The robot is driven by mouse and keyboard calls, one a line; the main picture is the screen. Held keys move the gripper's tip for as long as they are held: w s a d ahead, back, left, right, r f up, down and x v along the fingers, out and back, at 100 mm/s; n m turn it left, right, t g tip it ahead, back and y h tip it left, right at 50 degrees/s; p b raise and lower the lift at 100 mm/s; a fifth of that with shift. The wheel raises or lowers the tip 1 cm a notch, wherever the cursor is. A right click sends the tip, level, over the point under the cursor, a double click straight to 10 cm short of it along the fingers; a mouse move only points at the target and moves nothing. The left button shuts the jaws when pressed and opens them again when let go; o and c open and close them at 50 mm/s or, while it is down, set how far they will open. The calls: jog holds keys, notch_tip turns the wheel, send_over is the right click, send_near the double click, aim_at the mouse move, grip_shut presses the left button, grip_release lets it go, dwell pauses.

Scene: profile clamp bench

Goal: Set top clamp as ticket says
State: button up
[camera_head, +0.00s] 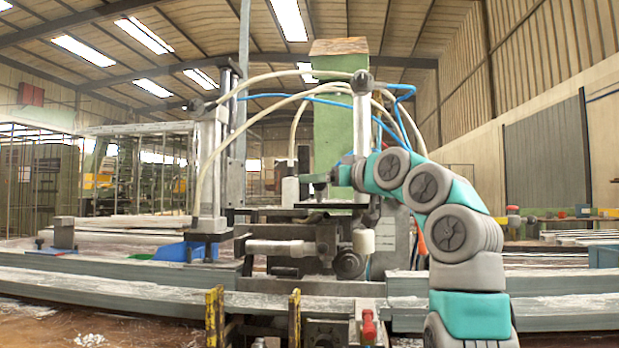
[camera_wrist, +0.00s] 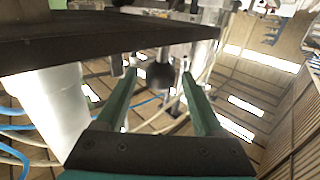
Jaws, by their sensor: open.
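The clamp machine (camera_head: 330,225) stands mid-bench, with an upright cylinder (camera_head: 212,150) at its left and another upright post (camera_head: 362,115) at its right. I cannot tell for sure which part is the top clamp. My gripper (camera_head: 318,178) reaches in from the right above the machine's dark plate. In the wrist view my gripper (camera_wrist: 158,78) is open, its two green fingers apart. A dark rounded knob (camera_wrist: 160,76) on a stem shows between the fingertips; whether they touch it is unclear. A dark plate (camera_wrist: 110,38) crosses the upper part of that view. I see no readable ticket.
Pale hoses (camera_head: 262,78) and blue hoses (camera_head: 335,98) arch over the machine close to my arm. Long grey profiles (camera_head: 120,288) run along the bench. A red handle (camera_head: 368,325) and yellow brackets (camera_head: 214,315) stand in front. A blue piece (camera_head: 175,252) lies at left.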

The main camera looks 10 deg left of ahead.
jog(key=shift+p+x, duration=0.45)
jog(key=shift+x, duration=1.45)
jog(key=shift+c, duration=0.4)
grip_shut()
